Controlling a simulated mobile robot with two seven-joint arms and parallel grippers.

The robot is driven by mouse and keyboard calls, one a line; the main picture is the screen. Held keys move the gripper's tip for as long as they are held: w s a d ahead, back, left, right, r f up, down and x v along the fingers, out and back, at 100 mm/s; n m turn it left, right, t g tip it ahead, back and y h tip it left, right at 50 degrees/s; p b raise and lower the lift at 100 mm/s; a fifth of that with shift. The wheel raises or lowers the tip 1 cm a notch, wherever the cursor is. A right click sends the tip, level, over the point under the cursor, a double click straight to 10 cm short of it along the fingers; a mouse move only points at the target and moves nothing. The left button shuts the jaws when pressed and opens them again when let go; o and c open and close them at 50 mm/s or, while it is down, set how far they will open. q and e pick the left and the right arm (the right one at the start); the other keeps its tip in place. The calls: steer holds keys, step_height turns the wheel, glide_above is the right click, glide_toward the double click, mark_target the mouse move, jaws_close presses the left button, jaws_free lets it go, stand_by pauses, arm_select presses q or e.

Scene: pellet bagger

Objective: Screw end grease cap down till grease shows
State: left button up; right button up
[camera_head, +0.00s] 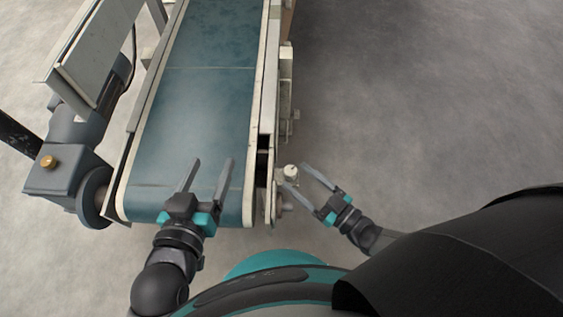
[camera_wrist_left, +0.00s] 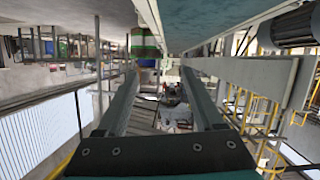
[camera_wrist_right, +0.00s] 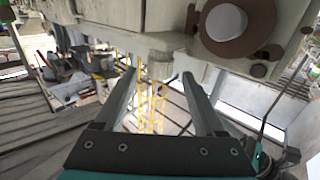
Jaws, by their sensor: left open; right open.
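A small cream cap (camera_head: 291,171) stands at the right side of the conveyor's near end in the head view. I take it to be the grease cap. My right gripper (camera_head: 297,176) is open, its fingertips close beside the cap; I cannot tell whether they touch it. In the right wrist view, the fingers of my right gripper (camera_wrist_right: 162,75) are apart and point below the conveyor's bearing housing (camera_wrist_right: 165,45). My left gripper (camera_head: 211,161) is open and empty over the near end of the blue belt (camera_head: 200,110). No grease can be made out.
A grey gearbox (camera_head: 62,175) with a brass plug (camera_head: 48,162) sits at the conveyor's left. A round shaft end (camera_wrist_right: 227,22) in a brown ring shows in the right wrist view. The floor (camera_head: 430,100) to the right is clear.

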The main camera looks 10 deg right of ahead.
mark_target(286, 167)
steer(key=b+x, duration=0.1)
steer(key=x, duration=0.4)
arm_select(q)
steer(key=shift+s+d+r+n+t+h, duration=0.25)
steer(key=shift+d+r+t, duration=0.2)
steer(key=shift+t, duration=0.3)
steer(key=shift+s+d+r+n+t+h, duration=0.15)
steer(key=shift+s+d+r+t+h, duration=0.15)
steer(key=shift+r+t, duration=0.35)
arm_select(e)
steer(key=shift+x, duration=0.85)
arm_select(q)
steer(key=shift+f, duration=0.15)
steer(key=shift+w, duration=0.1)
arm_select(e)
steer(key=shift+d, duration=0.1)
jaws_close()
